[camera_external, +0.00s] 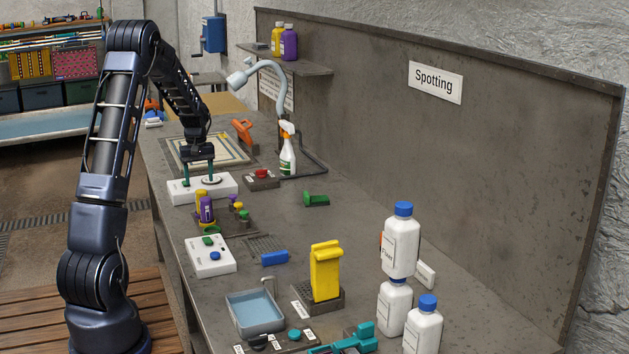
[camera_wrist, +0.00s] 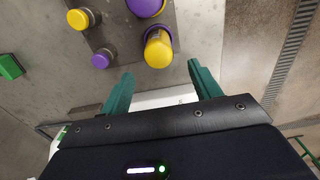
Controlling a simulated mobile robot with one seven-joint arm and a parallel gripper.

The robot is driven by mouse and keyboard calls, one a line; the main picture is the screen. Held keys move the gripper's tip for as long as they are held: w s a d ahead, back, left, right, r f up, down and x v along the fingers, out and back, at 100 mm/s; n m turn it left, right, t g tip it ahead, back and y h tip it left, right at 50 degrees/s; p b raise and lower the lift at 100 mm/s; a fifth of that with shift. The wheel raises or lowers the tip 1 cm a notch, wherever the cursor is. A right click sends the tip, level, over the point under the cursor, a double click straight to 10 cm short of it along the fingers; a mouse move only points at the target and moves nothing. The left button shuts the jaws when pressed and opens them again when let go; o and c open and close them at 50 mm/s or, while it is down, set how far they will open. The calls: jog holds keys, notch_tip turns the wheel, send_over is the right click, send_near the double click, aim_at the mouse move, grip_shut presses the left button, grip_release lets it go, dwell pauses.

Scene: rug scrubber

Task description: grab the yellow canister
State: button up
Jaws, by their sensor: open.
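In the external view the yellow canister (camera_external: 201,194) shows partly behind the purple one (camera_external: 206,211). My gripper (camera_external: 198,172) is open, with green fingers pointing down above a white box (camera_external: 178,193), behind the canister. In the wrist view my gripper (camera_wrist: 162,80) has nothing between its fingers; the canister lies just beyond the fingertips, roughly in line with the gap.
Small yellow, purple and green-capped pieces (camera_external: 243,216) share the holder. A red-button box (camera_external: 261,179), spray bottle (camera_external: 287,150) and white control box (camera_external: 210,256) stand nearby. A larger yellow container (camera_external: 326,270) and white bottles (camera_external: 401,240) are toward the front right.

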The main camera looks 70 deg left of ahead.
aim_at(200, 189)
notch_tip(200, 189, down, 5)
jog(key=shift+d+f, duration=0.2)
jog(key=shift+f, duration=1.15)
jog(key=shift+d+f, duration=0.2)
jog(key=shift+f, duration=1.1)
jog(key=shift+c, duration=0.2)
jog(key=c, duration=1.1)
